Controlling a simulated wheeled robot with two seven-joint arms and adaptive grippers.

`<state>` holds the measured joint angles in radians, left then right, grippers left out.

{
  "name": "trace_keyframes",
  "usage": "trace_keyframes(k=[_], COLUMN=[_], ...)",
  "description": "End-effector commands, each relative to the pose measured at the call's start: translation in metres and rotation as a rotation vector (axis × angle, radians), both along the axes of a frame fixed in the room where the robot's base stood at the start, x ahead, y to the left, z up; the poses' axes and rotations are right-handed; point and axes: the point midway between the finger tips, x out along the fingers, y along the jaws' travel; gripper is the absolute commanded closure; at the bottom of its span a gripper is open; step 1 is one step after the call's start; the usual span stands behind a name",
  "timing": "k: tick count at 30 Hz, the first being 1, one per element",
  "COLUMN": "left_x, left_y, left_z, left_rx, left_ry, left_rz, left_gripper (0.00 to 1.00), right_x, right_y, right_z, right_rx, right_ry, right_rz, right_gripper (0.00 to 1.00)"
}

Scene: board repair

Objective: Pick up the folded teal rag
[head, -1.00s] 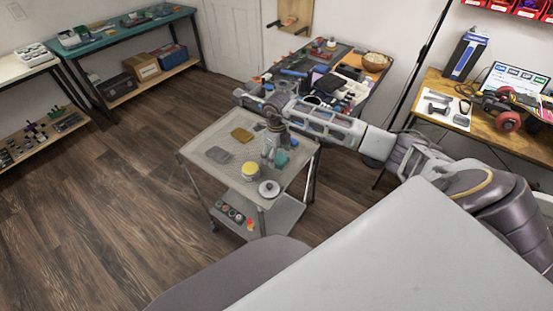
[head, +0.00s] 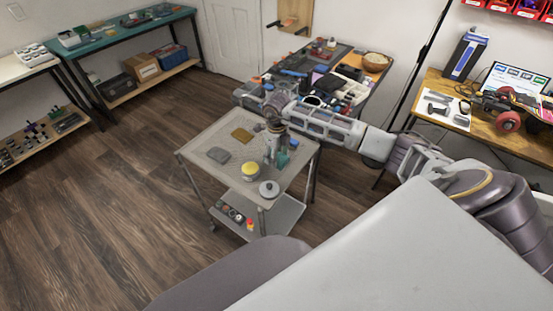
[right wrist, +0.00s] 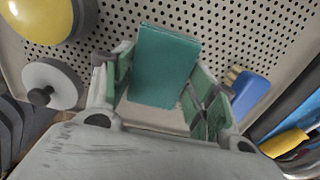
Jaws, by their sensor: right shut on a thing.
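The folded teal rag (right wrist: 162,66) shows in the right wrist view as a flat teal block between the two fingers. My right gripper (right wrist: 158,92) is shut on it, with green-padded fingers at its left and right sides. In the head view my right gripper (head: 276,157) reaches down over the right part of the grey cart top and largely hides the rag (head: 282,160). I cannot tell whether the rag is clear of the cart top. My left gripper is not in view.
On the cart (head: 215,180) are a yellow round thing (head: 250,170), a white disc with a dark knob (head: 269,188), a tan pad (head: 242,135) and a grey pad (head: 218,155). A blue-handled brush (right wrist: 248,92) lies close right of my gripper. A cluttered table stands behind.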

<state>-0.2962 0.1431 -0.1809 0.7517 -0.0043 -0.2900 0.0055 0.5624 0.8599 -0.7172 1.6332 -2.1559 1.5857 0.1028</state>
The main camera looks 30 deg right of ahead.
Motion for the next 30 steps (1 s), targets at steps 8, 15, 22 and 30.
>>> trace_keyframes(k=[8,15,22,30], left_x=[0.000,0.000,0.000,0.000], left_y=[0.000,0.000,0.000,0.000], left_z=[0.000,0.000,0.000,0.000], left_rx=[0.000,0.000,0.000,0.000], left_ry=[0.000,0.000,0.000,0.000], left_rz=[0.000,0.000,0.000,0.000], left_gripper=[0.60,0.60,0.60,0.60], right_x=[0.000,0.001,0.001,0.001], right_y=[0.000,-0.001,-0.001,0.000], right_z=[0.003,0.024,0.058,0.091], right_rx=[0.000,-0.001,-0.001,0.000], right_ry=[-0.001,-0.003,-0.004,-0.002], right_rz=[0.000,0.001,0.000,0.000], right_gripper=[0.59,0.59,0.59,0.59])
